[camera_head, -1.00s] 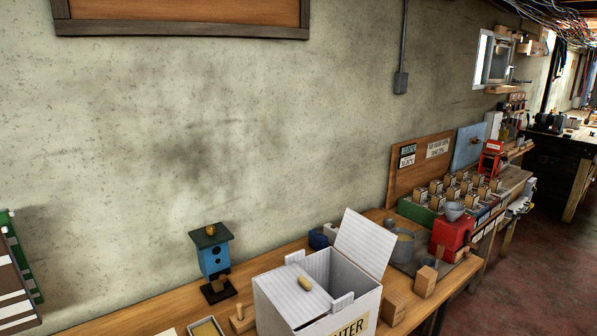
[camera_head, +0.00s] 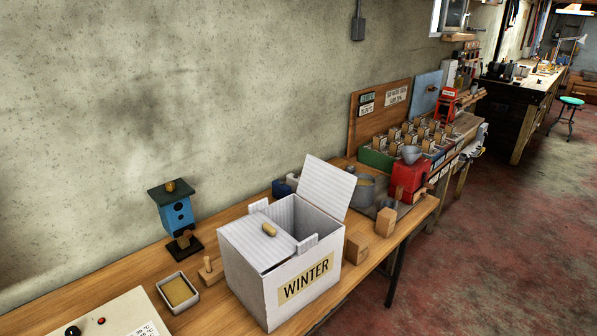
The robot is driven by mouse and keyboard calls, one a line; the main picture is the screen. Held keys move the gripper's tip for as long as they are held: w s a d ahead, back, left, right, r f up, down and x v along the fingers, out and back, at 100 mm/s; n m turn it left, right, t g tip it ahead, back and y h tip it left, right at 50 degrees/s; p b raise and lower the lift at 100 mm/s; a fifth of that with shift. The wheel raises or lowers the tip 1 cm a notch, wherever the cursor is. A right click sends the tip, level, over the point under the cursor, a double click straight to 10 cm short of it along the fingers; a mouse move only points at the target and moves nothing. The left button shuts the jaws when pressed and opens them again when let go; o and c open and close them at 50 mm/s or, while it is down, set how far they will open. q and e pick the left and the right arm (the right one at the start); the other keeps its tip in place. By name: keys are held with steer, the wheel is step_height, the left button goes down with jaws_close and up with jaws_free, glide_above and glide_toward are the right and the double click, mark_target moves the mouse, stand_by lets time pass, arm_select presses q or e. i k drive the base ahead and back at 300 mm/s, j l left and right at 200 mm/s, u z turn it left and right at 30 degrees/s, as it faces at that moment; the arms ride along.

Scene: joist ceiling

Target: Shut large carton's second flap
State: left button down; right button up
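A large white carton (camera_head: 251,290) with a "WINTER" label stands on the wooden workbench in the head view. Its left flap (camera_head: 258,246) lies flat across the left part of the top and has a small tan knob on it. Its right flap (camera_head: 329,186) stands up, leaning outward to the right. The right part of the carton's top is open, and I see its inner wall. Small white tabs stand at the front and back edges of the top. Neither of my grippers shows in this view.
A blue birdhouse (camera_head: 176,214), a shallow tray (camera_head: 178,291) and a wooden peg block (camera_head: 210,270) stand left of the carton. Wooden blocks (camera_head: 356,248), a metal bucket (camera_head: 362,190) and a red machine (camera_head: 409,180) stand to its right. Red floor lies open beyond the bench's front edge.

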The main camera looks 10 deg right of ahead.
mark_target(331, 188)
steer(key=i+l+u, duration=0.1)
steer(key=u, duration=0.35)
steer(key=l+u, duration=0.3)
steer(key=u, duration=0.15)
steer(key=l+u, duration=0.2)
steer(key=u, duration=0.25)
steer(key=l+u, duration=0.15)
steer(key=l, duration=0.3)
steer(key=k+l+u, duration=0.1)
steer(key=l, duration=0.35)
steer(key=l+u, duration=0.15)
steer(key=l, duration=0.35)
steer(key=k+l+u, duration=0.1)
steer(key=l, duration=0.3)
steer(key=k+l+u, duration=0.15)
steer(key=l, duration=0.3)
steer(key=k+l+u, duration=0.15)
steer(key=l, duration=0.3)
steer(key=k+l, duration=0.1)
steer(key=l, duration=0.25)
steer(key=k+l, duration=0.1)
steer(key=l, duration=0.25)
steer(key=k+l, duration=0.15)
steer(key=l, duration=0.15)
steer(key=k+l, duration=0.1)
steer(key=l, duration=0.25)
